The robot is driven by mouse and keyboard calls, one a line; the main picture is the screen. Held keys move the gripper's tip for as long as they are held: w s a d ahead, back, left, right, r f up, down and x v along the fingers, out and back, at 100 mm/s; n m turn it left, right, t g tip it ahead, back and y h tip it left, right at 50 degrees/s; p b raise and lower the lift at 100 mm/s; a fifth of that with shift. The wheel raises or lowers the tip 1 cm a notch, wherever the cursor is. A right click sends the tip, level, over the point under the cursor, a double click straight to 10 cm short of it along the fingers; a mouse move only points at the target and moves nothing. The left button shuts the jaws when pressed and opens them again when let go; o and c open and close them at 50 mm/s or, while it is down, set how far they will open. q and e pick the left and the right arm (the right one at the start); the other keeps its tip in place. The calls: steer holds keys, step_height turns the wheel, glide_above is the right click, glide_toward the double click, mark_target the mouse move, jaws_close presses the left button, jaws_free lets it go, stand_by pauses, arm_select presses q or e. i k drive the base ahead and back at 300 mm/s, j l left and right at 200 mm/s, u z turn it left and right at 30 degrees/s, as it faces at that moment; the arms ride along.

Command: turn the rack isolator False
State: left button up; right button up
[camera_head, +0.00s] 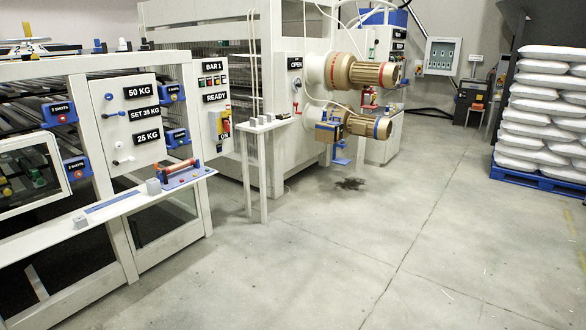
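A yellow panel with a red switch handle (225,125) is on the white post of the rack at the left, below the labels "BAR 1" and "READY" (215,97). It looks like a rotary isolator. A small dark label sits at its lower edge, too small to read surely. The handle's exact angle is hard to tell at this size. The white rack frame (196,150) carries this post. Neither of my grippers shows in the head view.
A shelf with a red roller (180,170) and small grey blocks juts out in front of the rack. A narrow white stand (262,170) is right of the switch. Stacked white sacks (545,110) are at the right. The middle floor is clear, apart from a dark stain (350,184).

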mark_target(226, 122)
steer(key=i, duration=2.55)
